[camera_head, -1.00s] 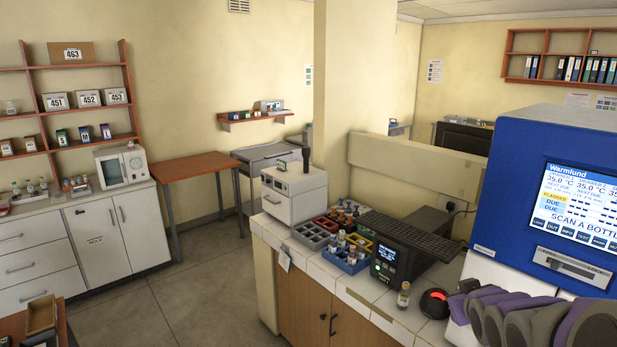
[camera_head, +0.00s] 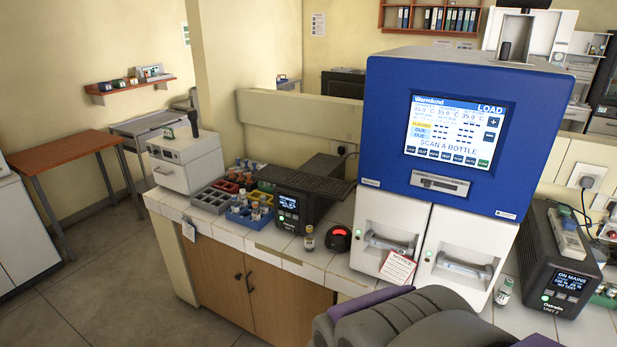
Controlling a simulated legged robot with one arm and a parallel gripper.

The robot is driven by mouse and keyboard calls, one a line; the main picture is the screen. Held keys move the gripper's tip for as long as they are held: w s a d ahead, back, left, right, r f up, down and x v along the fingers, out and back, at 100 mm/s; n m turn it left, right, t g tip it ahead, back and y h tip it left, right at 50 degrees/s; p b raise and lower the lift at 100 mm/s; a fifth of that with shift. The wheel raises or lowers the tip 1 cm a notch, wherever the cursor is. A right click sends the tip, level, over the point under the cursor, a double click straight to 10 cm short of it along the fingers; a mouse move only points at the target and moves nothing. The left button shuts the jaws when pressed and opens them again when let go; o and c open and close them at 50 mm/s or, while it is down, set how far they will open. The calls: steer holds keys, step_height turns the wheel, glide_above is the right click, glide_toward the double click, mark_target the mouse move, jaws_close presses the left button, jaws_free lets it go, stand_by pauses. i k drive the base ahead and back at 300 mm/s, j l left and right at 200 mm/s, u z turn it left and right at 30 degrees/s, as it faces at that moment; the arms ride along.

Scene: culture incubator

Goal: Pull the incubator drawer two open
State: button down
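The incubator (camera_head: 387,130) is a blue-topped cabinet on the white-tiled counter, its screen (camera_head: 451,132) reading "LOAD" and "SCAN A BOTTLE". Below are two white drawers side by side, both shut: a left drawer (camera_head: 376,220) and a right drawer (camera_head: 483,236). Each has a horizontal bar handle, the left handle (camera_head: 389,242) and the right handle (camera_head: 465,265). No drawer number is legible. A "NOTICE" card hangs at the left drawer's lower right. My grey and purple arm shows at the bottom, in front of the drawers' lower edge. My gripper's fingers are not visible.
A small bottle (camera_head: 309,238) and a black scanner with a red light (camera_head: 339,239) stand left of the incubator. Another bottle (camera_head: 503,292) stands by the right drawer. A black unit (camera_head: 560,268) sits further right. Bottle racks (camera_head: 212,197) are at left.

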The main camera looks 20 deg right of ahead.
mark_target(464, 252)
steer(key=z, duration=1.6)
steer(key=k, duration=0.35)
steer(key=j+z, duration=0.05)
steer(key=j, duration=0.05)
